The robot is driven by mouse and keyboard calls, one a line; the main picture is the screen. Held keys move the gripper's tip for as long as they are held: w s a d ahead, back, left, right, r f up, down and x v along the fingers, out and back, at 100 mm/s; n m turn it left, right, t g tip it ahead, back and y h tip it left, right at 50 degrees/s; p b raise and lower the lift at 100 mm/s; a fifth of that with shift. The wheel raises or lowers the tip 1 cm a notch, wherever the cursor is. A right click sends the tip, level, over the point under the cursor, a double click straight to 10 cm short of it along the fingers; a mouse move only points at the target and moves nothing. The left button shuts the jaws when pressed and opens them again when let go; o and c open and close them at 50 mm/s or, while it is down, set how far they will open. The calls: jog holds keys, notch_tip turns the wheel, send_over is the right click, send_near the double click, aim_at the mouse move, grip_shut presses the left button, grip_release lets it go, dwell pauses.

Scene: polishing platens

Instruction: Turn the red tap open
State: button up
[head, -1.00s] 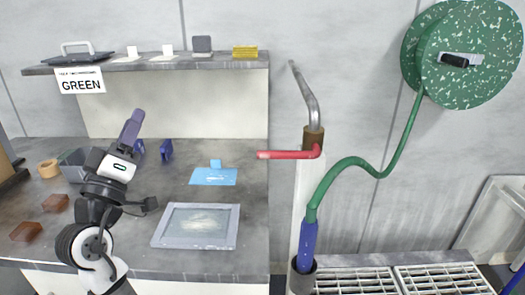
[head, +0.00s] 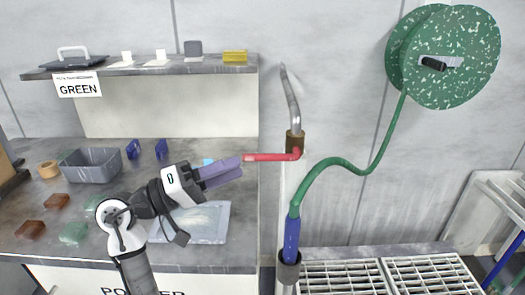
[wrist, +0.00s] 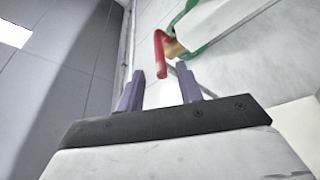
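The red tap lever (head: 270,157) sticks out to the left from the brass tap body (head: 295,141), below a bent grey pipe (head: 291,97). My gripper (head: 240,167) points right in the head view, its purple fingertips close to the lever's free end. I cannot tell any contact. My gripper and wrist hide part of the bench and the blue card behind.
A green hose (head: 335,163) with a blue nozzle (head: 291,239) hangs right of the tap, from the green reel (head: 455,85). A bench (head: 120,245) holds a grey bin (head: 90,166) and several blocks. A shelf (head: 150,67) is above. Grates (head: 345,280) lie lower right.

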aim_at(263, 157)
jog(key=p+x, duration=0.1)
jog(key=x, duration=0.6)
jog(key=shift+w+d+r+p, duration=0.1)
jog(key=shift+d+p, duration=0.05)
jog(key=shift+p, duration=0.2)
grip_shut()
